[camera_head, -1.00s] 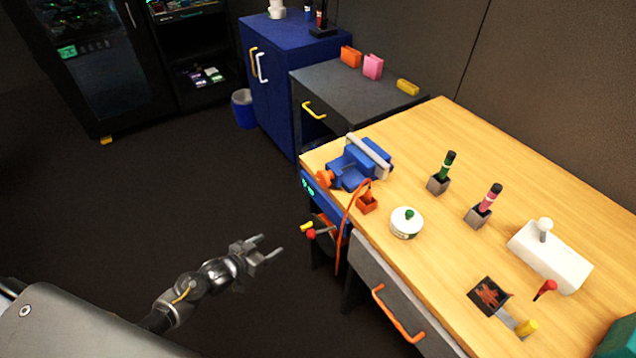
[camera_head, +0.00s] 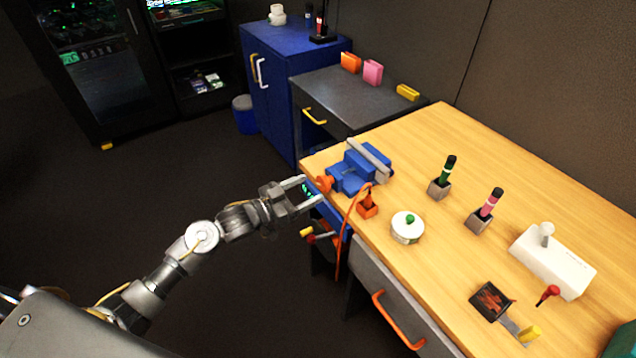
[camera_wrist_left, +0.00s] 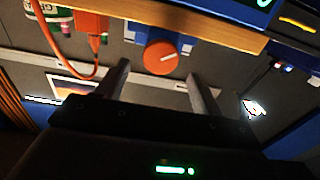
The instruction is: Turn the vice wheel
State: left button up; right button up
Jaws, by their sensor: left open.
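The blue vice (camera_head: 356,170) with a grey jaw bar sits at the near left corner of the wooden bench. Its orange wheel (camera_head: 324,184) faces out over the bench's edge. In the left wrist view the orange wheel (camera_wrist_left: 161,57) shows as a round disc with a pale line on it. My left gripper (camera_head: 316,191) is open and empty, just off the bench's edge close to the wheel. In the left wrist view its two fingers (camera_wrist_left: 158,84) stand to either side below the wheel, apart from it. My right gripper is not in view.
An orange tool with a cable (camera_head: 367,206) stands beside the vice, its cable hanging over the edge. A white round pot (camera_head: 407,227) is nearby. Open floor lies left.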

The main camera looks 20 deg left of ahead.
aim_at(321, 183)
pick_arm(q)
jog(key=x, duration=0.3)
jog(key=shift+w+d, duration=0.15)
jog(key=shift+w, duration=0.1)
jog(key=shift+w+d, duration=0.25)
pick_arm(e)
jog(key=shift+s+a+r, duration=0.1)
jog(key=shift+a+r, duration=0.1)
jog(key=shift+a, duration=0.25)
